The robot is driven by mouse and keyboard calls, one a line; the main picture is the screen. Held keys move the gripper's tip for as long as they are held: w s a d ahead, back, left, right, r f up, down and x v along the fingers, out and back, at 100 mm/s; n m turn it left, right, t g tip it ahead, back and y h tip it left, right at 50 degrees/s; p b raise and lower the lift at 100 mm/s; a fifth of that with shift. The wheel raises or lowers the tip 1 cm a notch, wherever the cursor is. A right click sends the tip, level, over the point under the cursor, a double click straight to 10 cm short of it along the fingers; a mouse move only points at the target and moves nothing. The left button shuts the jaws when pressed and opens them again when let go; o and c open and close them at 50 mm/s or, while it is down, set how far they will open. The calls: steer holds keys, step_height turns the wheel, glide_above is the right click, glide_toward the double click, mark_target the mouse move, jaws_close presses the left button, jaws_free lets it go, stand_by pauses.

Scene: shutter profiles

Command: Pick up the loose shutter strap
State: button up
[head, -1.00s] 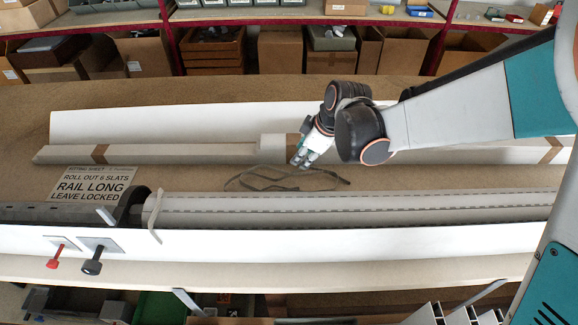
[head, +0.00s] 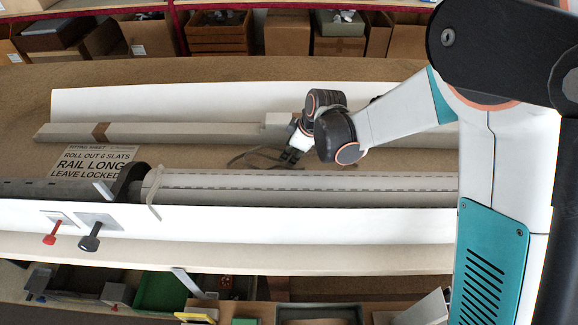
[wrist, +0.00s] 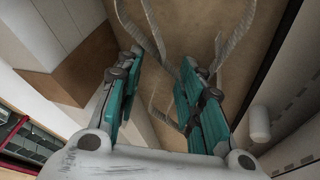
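The loose strap (head: 250,154) is a thin grey-brown band lying in loose curves on the brown bench, between the long pale beam and the roller shutter (head: 300,181). My gripper (head: 290,157) points down at the strap's right part, which it partly hides. In the wrist view the two teal fingers stand apart with a gap between them, so my gripper (wrist: 160,75) is open. The strap (wrist: 121,14) shows beyond the fingertips, and a piece crosses low in the gap. Whether the fingers touch it I cannot tell.
The long pale beam (head: 200,133) lies behind the strap, with a white panel (head: 180,98) beyond it. A printed sheet (head: 93,162) lies at left. A red lever (head: 50,236) and a black lever (head: 92,236) stick out at front left. A second strap (head: 153,192) wraps the roller.

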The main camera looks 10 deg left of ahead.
steer(key=shift+w+a+f, duration=0.1)
steer(key=shift+f, duration=0.2)
steer(key=c, duration=0.8)
jaws_close()
steer(key=shift+r, duration=0.2)
